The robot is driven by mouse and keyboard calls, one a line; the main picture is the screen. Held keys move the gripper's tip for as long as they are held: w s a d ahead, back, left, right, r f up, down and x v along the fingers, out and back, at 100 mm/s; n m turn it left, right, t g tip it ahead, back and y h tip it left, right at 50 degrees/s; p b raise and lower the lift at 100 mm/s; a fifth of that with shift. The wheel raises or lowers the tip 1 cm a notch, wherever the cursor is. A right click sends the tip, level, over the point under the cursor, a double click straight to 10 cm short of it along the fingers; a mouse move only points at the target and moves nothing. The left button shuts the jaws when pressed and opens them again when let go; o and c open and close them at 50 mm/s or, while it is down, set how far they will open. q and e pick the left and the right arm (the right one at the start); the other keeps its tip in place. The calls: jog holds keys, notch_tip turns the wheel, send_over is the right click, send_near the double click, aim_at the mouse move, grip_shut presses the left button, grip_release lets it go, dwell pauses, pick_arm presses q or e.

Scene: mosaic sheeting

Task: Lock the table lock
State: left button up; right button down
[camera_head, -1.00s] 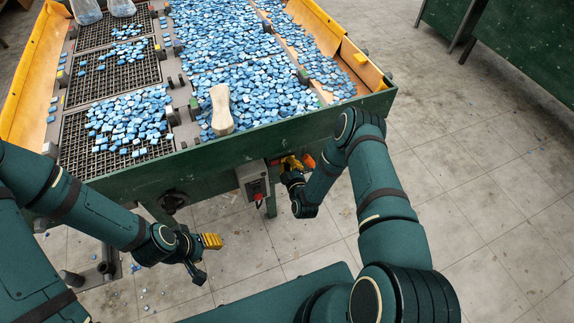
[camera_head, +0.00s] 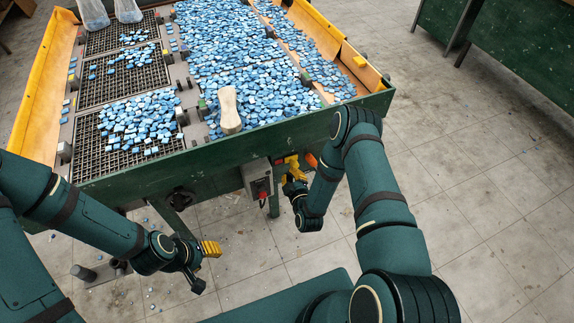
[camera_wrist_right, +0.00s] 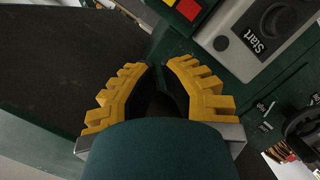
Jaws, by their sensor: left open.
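I cannot tell for sure which part is the table lock. A black round knob (camera_head: 181,198) sits under the green table's front edge, and a dark round part (camera_wrist_right: 305,132) shows at the right edge of the right wrist view. An orange-red piece (camera_head: 311,160) shows under the edge beside my right gripper (camera_head: 292,167). That gripper's yellow fingers (camera_wrist_right: 158,66) point at the dark underside of the table; their tips are a small gap apart, with something dark between that I cannot make out. My left gripper (camera_head: 208,262) is open and empty, low in front of the table.
A grey control box (camera_head: 258,180) with a red button and a "Start" knob (camera_wrist_right: 285,18) is left of my right gripper. The table (camera_head: 235,150) holds blue mosaic pieces and a pale wooden-looking block (camera_head: 229,110).

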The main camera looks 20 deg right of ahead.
jog(key=shift+s+a+r, duration=0.1)
jog(key=shift+s+r, duration=0.05)
jog(key=shift+s, duration=0.6)
jog(key=shift+s+a+r, duration=0.1)
jog(key=shift+s+r, duration=0.05)
jog(key=shift+s, duration=0.6)
jog(key=s+a+r+m+g+y, duration=0.2)
jog(key=s+a+r+m+g, duration=0.2)
jog(key=s, duration=0.5)
jog(key=s+a+r+m+g+y, duration=0.3)
jog(key=s+a+r+m+g, duration=0.1)
jog(key=s+a+g, duration=0.4)
jog(key=shift+s+r+m+g, duration=0.4)
jog(key=shift+s+m+g, duration=0.4)
jog(key=shift+g, duration=0.4)
